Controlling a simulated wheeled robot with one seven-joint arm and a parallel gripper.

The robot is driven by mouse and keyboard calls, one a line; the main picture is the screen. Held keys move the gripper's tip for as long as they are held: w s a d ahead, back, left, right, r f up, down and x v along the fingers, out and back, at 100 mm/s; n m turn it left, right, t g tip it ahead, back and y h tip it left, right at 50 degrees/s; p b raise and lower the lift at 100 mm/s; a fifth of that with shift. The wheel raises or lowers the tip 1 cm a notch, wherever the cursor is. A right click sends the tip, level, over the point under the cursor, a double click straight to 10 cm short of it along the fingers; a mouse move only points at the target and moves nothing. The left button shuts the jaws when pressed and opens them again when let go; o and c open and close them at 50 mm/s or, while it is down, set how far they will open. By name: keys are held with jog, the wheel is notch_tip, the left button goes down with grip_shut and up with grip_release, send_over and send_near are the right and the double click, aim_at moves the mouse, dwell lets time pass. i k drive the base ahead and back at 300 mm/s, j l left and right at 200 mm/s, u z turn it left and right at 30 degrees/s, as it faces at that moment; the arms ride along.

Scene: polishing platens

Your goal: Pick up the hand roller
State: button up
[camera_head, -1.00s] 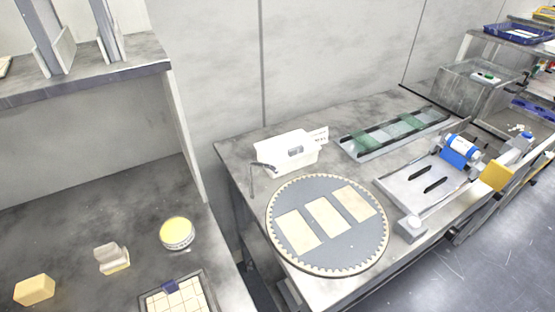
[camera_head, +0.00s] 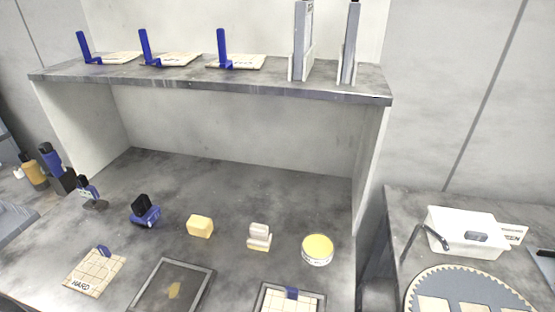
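I cannot surely pick out the hand roller in this view. A small blue piece with a black top (camera_head: 145,211) sits on the grey bench (camera_head: 225,185) at left of centre. A smaller blue and dark piece on a dark foot (camera_head: 93,196) stands farther left. Both are too small to identify. A dark bent rod (camera_head: 412,243) stands against the left end of a white box (camera_head: 462,229) on the right bench; I cannot tell what it belongs to. My gripper is not in view.
A yellow block (camera_head: 200,226), a pale block piece (camera_head: 259,237) and a yellow-topped round tin (camera_head: 318,249) stand in a row. A tile marked HARD (camera_head: 94,272) and a dark framed tray (camera_head: 172,288) lie in front. A shelf (camera_head: 220,84) overhangs the bench. A toothed disc (camera_head: 470,278) lies at right.

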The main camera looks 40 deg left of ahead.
aim_at(144, 213)
jog(key=u, duration=1.9)
